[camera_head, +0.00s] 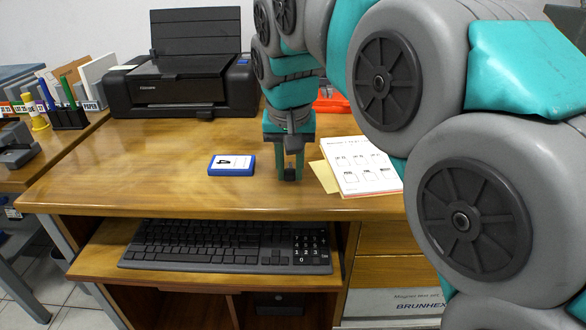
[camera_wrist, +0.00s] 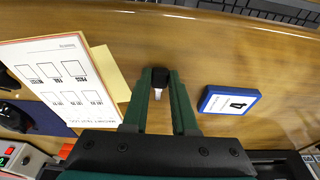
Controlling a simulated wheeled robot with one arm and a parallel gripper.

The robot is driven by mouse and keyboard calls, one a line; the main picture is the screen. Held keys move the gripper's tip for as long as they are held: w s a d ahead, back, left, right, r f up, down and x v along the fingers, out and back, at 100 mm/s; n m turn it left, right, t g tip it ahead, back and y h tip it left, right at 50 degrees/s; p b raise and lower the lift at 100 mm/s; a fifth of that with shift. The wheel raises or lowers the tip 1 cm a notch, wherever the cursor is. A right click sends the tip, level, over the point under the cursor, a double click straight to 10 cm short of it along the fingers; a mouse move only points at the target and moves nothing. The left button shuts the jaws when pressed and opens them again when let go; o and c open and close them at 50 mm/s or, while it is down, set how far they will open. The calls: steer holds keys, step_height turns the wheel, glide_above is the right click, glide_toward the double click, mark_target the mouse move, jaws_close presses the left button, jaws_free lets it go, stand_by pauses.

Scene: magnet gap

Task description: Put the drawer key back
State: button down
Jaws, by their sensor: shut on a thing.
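My gripper (camera_head: 289,172) points down just above or at the desk top, between the blue block and the printed sheet. In the wrist view its green fingers are shut on a small key (camera_wrist: 160,78) with a black head and a pale metal part. In the head view the key is mostly hidden by the fingers. The blue block (camera_head: 231,171) lies flat on the desk, left of my gripper, with a white label showing a black key-like symbol. It also shows in the wrist view (camera_wrist: 229,101), right of the fingers. I cannot tell whether the key touches the desk.
A printed sheet (camera_head: 362,167) lies right of my gripper over a yellowish sheet (camera_head: 323,178). A black printer (camera_head: 183,80) stands at the back left. A keyboard (camera_head: 225,245) rests on the pulled-out tray below the desk (camera_head: 130,165). The desk's left part is clear.

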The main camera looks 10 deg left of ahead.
steer(key=shift+f, duration=0.55)
steer(key=shift+f, duration=0.1)
steer(key=c, duration=0.7)
jaws_free()
steer(key=v, duration=1.3)
steer(key=shift+w, duration=0.15)
steer(key=shift+d, duration=0.1)
